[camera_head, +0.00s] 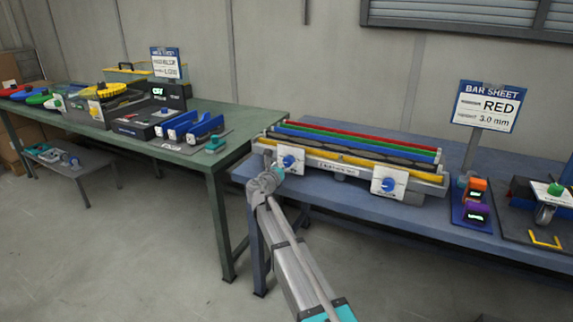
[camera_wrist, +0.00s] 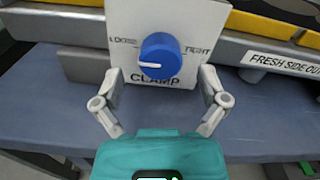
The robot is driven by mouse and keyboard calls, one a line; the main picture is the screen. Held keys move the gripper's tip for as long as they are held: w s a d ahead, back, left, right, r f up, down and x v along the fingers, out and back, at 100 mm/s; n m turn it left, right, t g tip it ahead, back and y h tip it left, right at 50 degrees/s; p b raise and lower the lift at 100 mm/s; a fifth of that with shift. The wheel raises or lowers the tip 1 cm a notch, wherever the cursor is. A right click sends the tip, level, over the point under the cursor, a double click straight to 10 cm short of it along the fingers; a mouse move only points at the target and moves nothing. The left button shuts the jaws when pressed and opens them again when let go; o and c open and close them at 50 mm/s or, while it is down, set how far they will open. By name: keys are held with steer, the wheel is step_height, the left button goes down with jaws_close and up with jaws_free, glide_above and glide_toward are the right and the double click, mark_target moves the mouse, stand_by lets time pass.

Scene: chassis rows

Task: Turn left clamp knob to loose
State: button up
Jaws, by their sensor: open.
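The left clamp knob (camera_head: 288,161) is a round blue knob on a white plate (camera_head: 291,173) at the left front of the bar fixture. The wrist view shows this knob (camera_wrist: 163,52) closer, with LOOSE printed to its left, TIGHT to its right and CLAMP below. Its white pointer line points left, a little below the LOOSE label. My gripper (camera_wrist: 161,76) is open, with one finger to each side and slightly below the knob, apart from it. In the head view my gripper (camera_head: 273,176) is just left of and below the knob.
The right clamp knob (camera_head: 387,185) is on a similar plate. Red, green and blue bars (camera_head: 358,141) lie behind the plates on the blue table (camera_head: 330,197). A sign (camera_head: 487,106) reads RED, 3.0 mm. A green table (camera_head: 235,140) stands to the left.

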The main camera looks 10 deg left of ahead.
steer(key=v, duration=0.9)
steer(key=shift+s, duration=0.35)
steer(key=shift+a, duration=0.1)
